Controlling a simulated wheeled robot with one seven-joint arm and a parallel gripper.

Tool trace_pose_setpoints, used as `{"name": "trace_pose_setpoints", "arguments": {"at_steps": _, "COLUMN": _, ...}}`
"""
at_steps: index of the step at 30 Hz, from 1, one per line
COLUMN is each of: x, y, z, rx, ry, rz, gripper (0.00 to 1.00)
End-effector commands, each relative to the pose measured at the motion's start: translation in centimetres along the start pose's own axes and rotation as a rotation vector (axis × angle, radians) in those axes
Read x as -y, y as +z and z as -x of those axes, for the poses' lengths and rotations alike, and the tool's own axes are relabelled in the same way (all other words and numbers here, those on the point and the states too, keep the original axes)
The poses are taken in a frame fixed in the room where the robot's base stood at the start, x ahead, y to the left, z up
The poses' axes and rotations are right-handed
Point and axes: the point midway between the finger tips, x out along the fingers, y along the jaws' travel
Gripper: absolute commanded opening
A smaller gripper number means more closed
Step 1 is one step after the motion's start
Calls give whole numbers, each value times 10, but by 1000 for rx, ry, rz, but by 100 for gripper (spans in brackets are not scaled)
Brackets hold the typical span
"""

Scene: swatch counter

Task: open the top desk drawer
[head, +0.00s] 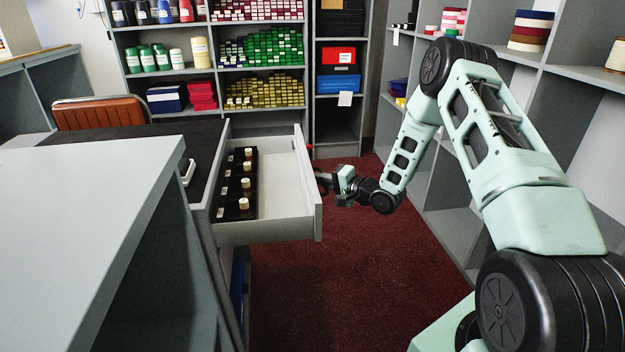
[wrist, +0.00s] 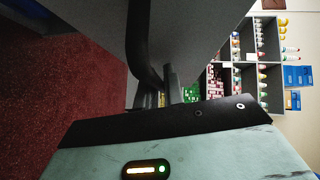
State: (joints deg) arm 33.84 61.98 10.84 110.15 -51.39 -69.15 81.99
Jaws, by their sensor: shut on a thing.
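The top desk drawer (head: 289,172) stands pulled far out of the desk in the head view, its pale interior showing. My gripper (head: 323,181) is at the outer side of the drawer front (head: 318,190), shut on the drawer's handle. The handle and most of the fingers are hidden behind the front in the head view. In the wrist view a dark curved bar (wrist: 139,45), which looks like the handle, runs close along the grey drawer front (wrist: 200,35). The exact finger contact is hard to make out there.
A black tray (head: 239,208) with several pale-capped bottles lies in the drawer. A grey counter (head: 75,225) fills the left foreground, with a brown chair (head: 98,113) behind the desk. Shelves stand at the back and right. The red carpet (head: 345,260) is clear.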

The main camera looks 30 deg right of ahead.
Motion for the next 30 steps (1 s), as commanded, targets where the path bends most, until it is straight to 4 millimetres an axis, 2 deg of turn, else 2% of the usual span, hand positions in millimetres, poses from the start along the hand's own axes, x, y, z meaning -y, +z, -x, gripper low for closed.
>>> {"name": "trace_pose_setpoints", "arguments": {"at_steps": 12, "x": -1, "y": -2, "z": 2, "rx": 1, "ry": 0, "rz": 1, "gripper": 0}}
{"name": "trace_pose_setpoints", "arguments": {"at_steps": 13, "x": -1, "y": -2, "z": 2, "rx": 1, "ry": 0, "rz": 1, "gripper": 15}}
{"name": "trace_pose_setpoints", "arguments": {"at_steps": 14, "x": -1, "y": -2, "z": 2, "rx": 1, "ry": 0, "rz": 1, "gripper": 19}}
{"name": "trace_pose_setpoints", "arguments": {"at_steps": 23, "x": -1, "y": -2, "z": 3, "rx": 0, "ry": 0, "rz": 0, "gripper": 19}}
{"name": "trace_pose_setpoints", "arguments": {"at_steps": 26, "x": -1, "y": -2, "z": 10, "rx": 0, "ry": 2, "rz": -1, "gripper": 19}}
{"name": "trace_pose_setpoints", "arguments": {"at_steps": 30, "x": 0, "y": -3, "z": 33, "rx": -3, "ry": 3, "rz": -2, "gripper": 19}}
